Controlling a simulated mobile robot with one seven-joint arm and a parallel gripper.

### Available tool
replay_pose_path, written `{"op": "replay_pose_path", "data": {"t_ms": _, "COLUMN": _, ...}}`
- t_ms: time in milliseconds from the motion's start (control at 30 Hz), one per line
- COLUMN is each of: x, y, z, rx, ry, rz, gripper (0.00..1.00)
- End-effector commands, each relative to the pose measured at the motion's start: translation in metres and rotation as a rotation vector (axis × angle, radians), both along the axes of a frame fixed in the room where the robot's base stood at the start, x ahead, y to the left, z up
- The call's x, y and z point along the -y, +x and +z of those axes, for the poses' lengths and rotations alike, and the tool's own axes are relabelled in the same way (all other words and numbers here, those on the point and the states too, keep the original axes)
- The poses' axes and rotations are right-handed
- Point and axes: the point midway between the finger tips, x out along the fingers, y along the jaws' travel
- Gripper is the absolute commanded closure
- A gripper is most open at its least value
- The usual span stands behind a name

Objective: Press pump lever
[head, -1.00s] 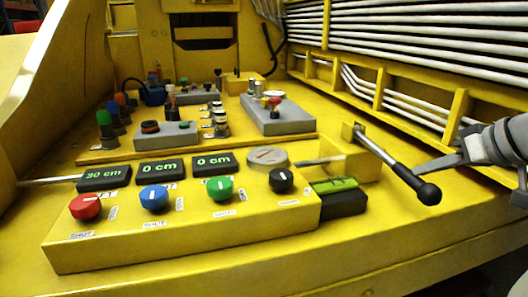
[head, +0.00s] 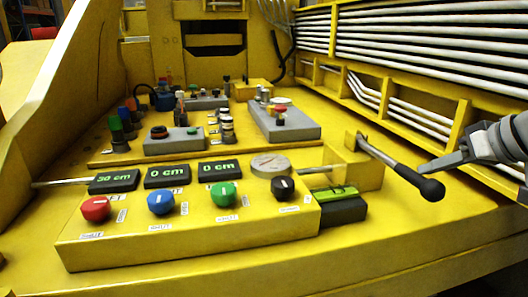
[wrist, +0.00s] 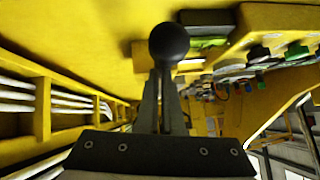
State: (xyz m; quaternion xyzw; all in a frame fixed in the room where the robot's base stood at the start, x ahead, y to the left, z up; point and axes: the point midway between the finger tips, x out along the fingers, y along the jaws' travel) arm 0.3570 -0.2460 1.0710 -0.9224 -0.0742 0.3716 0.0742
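The pump lever is a grey rod (head: 392,162) with a black ball knob (head: 431,189). It slopes down to the right from a yellow bracket. My gripper (head: 424,168) reaches in from the right, with its fingertips beside the rod just above the knob. In the wrist view, the knob (wrist: 169,44) shows large just beyond my fingertips (wrist: 164,78). The rod appears to run between the two narrow fingers. I cannot tell whether they clamp it or stand apart from it.
A yellow control box with red (head: 95,208), blue (head: 161,202), green (head: 224,194) and black (head: 282,188) knobs stands to the left. A green level (head: 330,193) lies between the box and the lever. White pipes (head: 430,48) line the right wall. The yellow deck below the lever is clear.

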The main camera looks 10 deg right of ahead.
Motion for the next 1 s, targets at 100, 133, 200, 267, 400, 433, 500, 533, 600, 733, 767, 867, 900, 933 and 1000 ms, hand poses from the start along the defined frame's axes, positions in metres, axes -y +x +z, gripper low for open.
{"op": "replay_pose_path", "data": {"t_ms": 100, "x": 0.002, "y": -0.004, "z": 0.021, "rx": 0.005, "ry": -0.005, "rz": -0.005, "gripper": 1.00}}
{"op": "replay_pose_path", "data": {"t_ms": 133, "x": 0.004, "y": -0.011, "z": 0.026, "rx": 0.006, "ry": -0.006, "rz": -0.008, "gripper": 1.00}}
{"op": "replay_pose_path", "data": {"t_ms": 200, "x": 0.007, "y": -0.024, "z": 0.037, "rx": 0.006, "ry": -0.005, "rz": -0.007, "gripper": 1.00}}
{"op": "replay_pose_path", "data": {"t_ms": 267, "x": 0.009, "y": -0.034, "z": 0.046, "rx": 0.007, "ry": -0.006, "rz": -0.006, "gripper": 1.00}}
{"op": "replay_pose_path", "data": {"t_ms": 400, "x": 0.014, "y": -0.054, "z": 0.062, "rx": 0.008, "ry": -0.004, "rz": -0.005, "gripper": 1.00}}
{"op": "replay_pose_path", "data": {"t_ms": 433, "x": 0.015, "y": -0.057, "z": 0.064, "rx": 0.008, "ry": -0.004, "rz": -0.005, "gripper": 1.00}}
{"op": "replay_pose_path", "data": {"t_ms": 500, "x": 0.017, "y": -0.063, "z": 0.069, "rx": 0.008, "ry": -0.005, "rz": -0.004, "gripper": 1.00}}
{"op": "replay_pose_path", "data": {"t_ms": 533, "x": 0.017, "y": -0.065, "z": 0.071, "rx": 0.009, "ry": -0.005, "rz": -0.005, "gripper": 1.00}}
{"op": "replay_pose_path", "data": {"t_ms": 600, "x": 0.018, "y": -0.069, "z": 0.074, "rx": 0.008, "ry": -0.004, "rz": -0.002, "gripper": 1.00}}
{"op": "replay_pose_path", "data": {"t_ms": 733, "x": 0.018, "y": -0.072, "z": 0.075, "rx": 0.008, "ry": -0.005, "rz": -0.002, "gripper": 1.00}}
{"op": "replay_pose_path", "data": {"t_ms": 767, "x": 0.019, "y": -0.072, "z": 0.075, "rx": 0.008, "ry": -0.005, "rz": -0.002, "gripper": 1.00}}
{"op": "replay_pose_path", "data": {"t_ms": 867, "x": 0.018, "y": -0.072, "z": 0.075, "rx": 0.009, "ry": -0.005, "rz": -0.002, "gripper": 1.00}}
{"op": "replay_pose_path", "data": {"t_ms": 900, "x": 0.018, "y": -0.072, "z": 0.075, "rx": 0.009, "ry": -0.005, "rz": -0.002, "gripper": 1.00}}
{"op": "replay_pose_path", "data": {"t_ms": 933, "x": 0.018, "y": -0.071, "z": 0.075, "rx": 0.009, "ry": -0.005, "rz": -0.002, "gripper": 1.00}}
{"op": "replay_pose_path", "data": {"t_ms": 1000, "x": 0.018, "y": -0.071, "z": 0.075, "rx": 0.009, "ry": -0.005, "rz": -0.002, "gripper": 1.00}}
